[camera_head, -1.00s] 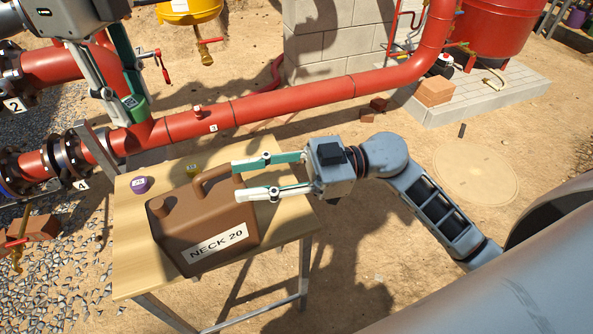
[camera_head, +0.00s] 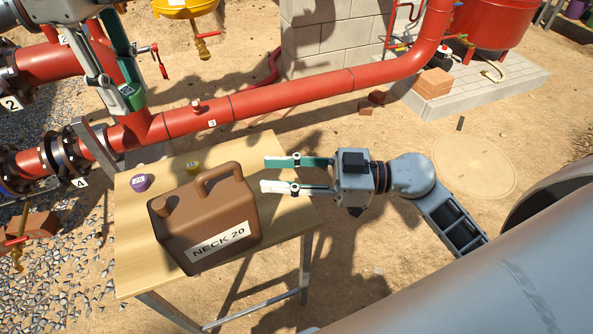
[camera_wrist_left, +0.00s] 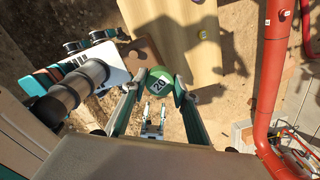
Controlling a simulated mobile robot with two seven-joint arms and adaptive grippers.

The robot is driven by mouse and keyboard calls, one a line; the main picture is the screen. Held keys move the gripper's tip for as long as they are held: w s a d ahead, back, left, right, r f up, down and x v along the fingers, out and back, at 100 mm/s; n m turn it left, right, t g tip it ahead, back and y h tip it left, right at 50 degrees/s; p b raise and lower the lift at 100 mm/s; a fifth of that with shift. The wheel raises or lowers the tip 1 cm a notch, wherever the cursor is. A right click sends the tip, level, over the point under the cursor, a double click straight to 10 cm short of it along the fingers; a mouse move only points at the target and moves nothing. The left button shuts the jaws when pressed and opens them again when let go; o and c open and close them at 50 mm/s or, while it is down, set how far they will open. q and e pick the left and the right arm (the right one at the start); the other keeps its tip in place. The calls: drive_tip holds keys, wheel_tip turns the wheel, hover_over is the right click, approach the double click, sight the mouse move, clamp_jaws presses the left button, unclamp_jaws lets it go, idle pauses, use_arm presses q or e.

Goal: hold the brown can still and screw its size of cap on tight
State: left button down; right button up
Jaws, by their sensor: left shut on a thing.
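The brown can (camera_head: 185,225), labelled NECK 20, stands on the wooden table with its neck (camera_head: 166,204) at the upper left and its handle beside it. No cap shows on the neck. My left gripper (camera_head: 127,92), at the upper left, is shut on a green cap (camera_head: 134,99) marked 20. The green cap also shows in the left wrist view (camera_wrist_left: 160,82) between the fingertips. My right gripper (camera_head: 264,174) is open and empty, just right of the can and apart from it.
The wooden table (camera_head: 135,255) also bears a purple cap (camera_head: 140,183) and a yellow cap (camera_head: 193,167) behind the can. A red pipe (camera_head: 260,101) runs behind the table. The table's left front is bare.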

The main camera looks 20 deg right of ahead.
sight(243, 175)
use_arm(q)
drive_tip(key=shift+r, duration=0.3)
use_arm(e)
drive_tip(key=x, duration=0.7)
drive_tip(key=shift+w+a, duration=0.15)
drive_tip(key=shift+a, duration=0.2)
drive_tip(key=c, duration=0.8)
clamp_jaws()
use_arm(q)
drive_tip(key=shift+s+r+p, duration=0.1)
drive_tip(key=shift+r+p, duration=0.65)
drive_tip(key=shift+p, duration=0.1)
use_arm(e)
drive_tip(key=shift+f, duration=0.3)
